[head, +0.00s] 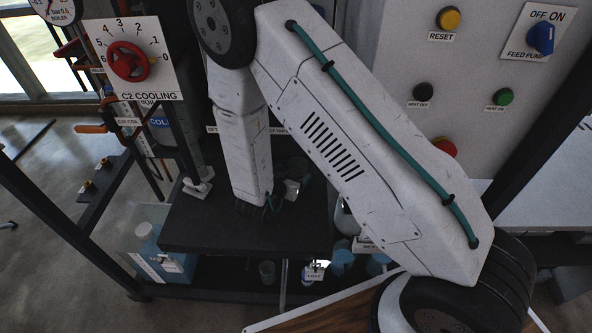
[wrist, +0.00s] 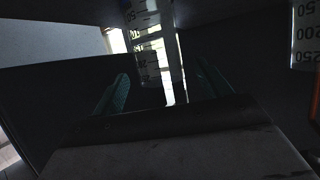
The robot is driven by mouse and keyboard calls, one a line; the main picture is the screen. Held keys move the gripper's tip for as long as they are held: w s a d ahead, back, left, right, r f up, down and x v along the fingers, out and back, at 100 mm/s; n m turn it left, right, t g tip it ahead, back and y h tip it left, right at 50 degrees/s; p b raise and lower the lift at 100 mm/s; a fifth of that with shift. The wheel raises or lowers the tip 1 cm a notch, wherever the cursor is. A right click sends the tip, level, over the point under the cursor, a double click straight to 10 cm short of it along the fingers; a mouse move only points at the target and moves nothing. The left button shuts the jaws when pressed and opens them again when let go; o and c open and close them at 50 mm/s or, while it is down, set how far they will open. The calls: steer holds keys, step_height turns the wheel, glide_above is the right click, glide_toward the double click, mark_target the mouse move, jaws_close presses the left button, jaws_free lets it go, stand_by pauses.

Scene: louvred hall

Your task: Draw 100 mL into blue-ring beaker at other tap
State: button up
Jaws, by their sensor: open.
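In the wrist view my gripper (wrist: 160,90) has its two teal fingers spread apart. A clear graduated vessel (wrist: 150,45) shows beyond and between the fingertips, cut by the top edge; no ring colour can be made out on it, and I cannot tell whether the fingers touch it. In the head view my gripper (head: 280,195) is small and dark low over the dark bench (head: 190,225), mostly hidden by my arm. Small beakers, one of them bluish (head: 342,262), stand on the lower shelf. I cannot make out which one has the blue ring, nor the other tap.
A second graduated vessel (wrist: 305,40) with an orange band stands at the wrist view's right edge. A red cooling valve wheel (head: 128,61) is at the head view's left. A panel with the feed pump knob (head: 541,38) stands right.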

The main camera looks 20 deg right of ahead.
steer(key=v, duration=0.7)
steer(key=shift+s+a, duration=0.1)
steer(key=shift+c, duration=0.4)
